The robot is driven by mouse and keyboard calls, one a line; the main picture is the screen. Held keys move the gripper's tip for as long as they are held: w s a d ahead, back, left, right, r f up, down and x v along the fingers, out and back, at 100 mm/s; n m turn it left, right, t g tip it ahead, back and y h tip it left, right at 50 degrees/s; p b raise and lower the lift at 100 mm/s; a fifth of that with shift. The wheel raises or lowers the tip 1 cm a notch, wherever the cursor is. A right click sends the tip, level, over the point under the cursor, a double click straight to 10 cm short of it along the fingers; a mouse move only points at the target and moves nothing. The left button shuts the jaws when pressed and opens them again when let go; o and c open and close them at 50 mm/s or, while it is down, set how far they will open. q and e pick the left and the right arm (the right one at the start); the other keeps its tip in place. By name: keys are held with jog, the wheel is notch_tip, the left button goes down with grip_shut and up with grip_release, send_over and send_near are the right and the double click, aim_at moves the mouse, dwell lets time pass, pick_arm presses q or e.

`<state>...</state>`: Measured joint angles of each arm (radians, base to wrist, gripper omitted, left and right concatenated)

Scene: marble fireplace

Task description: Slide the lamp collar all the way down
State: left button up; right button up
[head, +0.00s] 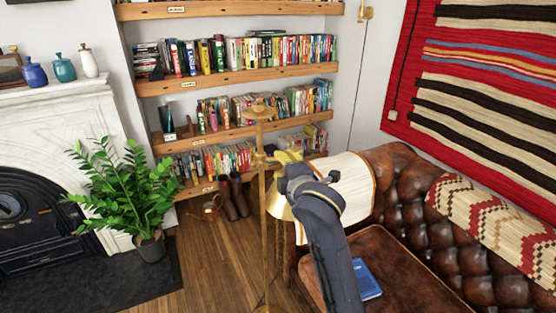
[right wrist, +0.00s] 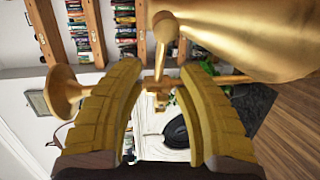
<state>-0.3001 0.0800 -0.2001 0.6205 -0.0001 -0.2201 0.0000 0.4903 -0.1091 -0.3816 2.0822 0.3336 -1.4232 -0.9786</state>
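The brass floor lamp (head: 263,235) stands upright in the middle of the head view, with a round cap (head: 260,111) on top. Its collar (head: 262,161) sits on the upper pole, with the brass shade (head: 279,207) hanging beside it. My right gripper (head: 288,156) is just right of the collar. In the right wrist view its yellow fingers (right wrist: 158,80) are apart. The brass collar (right wrist: 157,86) and a short knobbed arm show in the gap, and the fingers hide parts of the pole. I see no firm grip. My left gripper is not in view.
A brown leather sofa (head: 400,190) with a blue book (head: 367,281) is at the right. A potted plant (head: 122,195) and marble fireplace (head: 60,125) are at the left. Bookshelves (head: 235,75) stand behind the lamp.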

aim_at(275, 160)
jog(key=shift+x, duration=2.5)
grip_shut()
